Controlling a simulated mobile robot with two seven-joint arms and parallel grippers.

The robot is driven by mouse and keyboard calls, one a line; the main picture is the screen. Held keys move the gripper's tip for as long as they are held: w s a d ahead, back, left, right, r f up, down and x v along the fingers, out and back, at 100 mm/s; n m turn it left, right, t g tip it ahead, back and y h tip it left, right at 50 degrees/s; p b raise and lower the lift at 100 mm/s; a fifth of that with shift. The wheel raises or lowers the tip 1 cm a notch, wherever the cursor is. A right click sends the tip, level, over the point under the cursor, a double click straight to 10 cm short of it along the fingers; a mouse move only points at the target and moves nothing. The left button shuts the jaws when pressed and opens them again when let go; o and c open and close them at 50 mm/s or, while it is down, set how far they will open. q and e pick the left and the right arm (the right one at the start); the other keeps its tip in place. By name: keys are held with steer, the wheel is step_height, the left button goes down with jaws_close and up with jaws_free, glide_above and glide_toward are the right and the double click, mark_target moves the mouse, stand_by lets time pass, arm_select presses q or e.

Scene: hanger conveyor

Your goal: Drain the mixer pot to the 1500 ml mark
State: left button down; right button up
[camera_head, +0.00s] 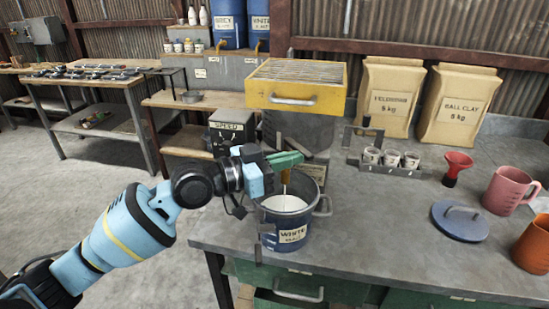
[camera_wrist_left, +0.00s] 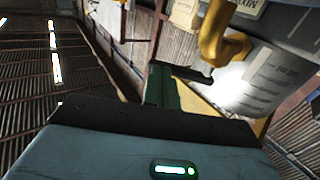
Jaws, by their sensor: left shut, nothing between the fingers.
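The mixer pot (camera_head: 300,130) is a grey cylinder under a yellow sieve tray, and its wall and a paper label show in the wrist view (camera_wrist_left: 270,88). A brass tap (camera_head: 286,177) comes out low on its front and shows large in the wrist view (camera_wrist_left: 222,47). A thin pale stream seems to fall from it into a blue bucket (camera_head: 285,235) labelled WHITE, which holds white liquid. My left gripper (camera_head: 300,159) has its green fingers shut and empty, just above the tap; whether they touch it I cannot tell. The 1500 ml mark is not readable. My right gripper is out of view.
The yellow sieve tray (camera_head: 297,88) sits above the pot. Right of the bucket are a blue lid (camera_head: 460,222), a pink jug (camera_head: 508,190), an orange jug (camera_head: 533,245), a red funnel (camera_head: 457,166) and small cups (camera_head: 391,158). The bench front between bucket and lid is clear.

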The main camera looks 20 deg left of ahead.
mark_target(311, 153)
arm_select(q)
steer(key=shift+s+d+b+x, duration=0.1)
steer(key=shift+b+x, duration=0.15)
steer(key=shift+x, duration=0.9)
steer(key=shift+s+d+b+x, duration=0.1)
steer(key=shift+s+b+x, duration=0.1)
steer(key=shift+x, duration=0.95)
steer(key=shift+w+d, duration=0.3)
steer(key=shift+w, duration=0.2)
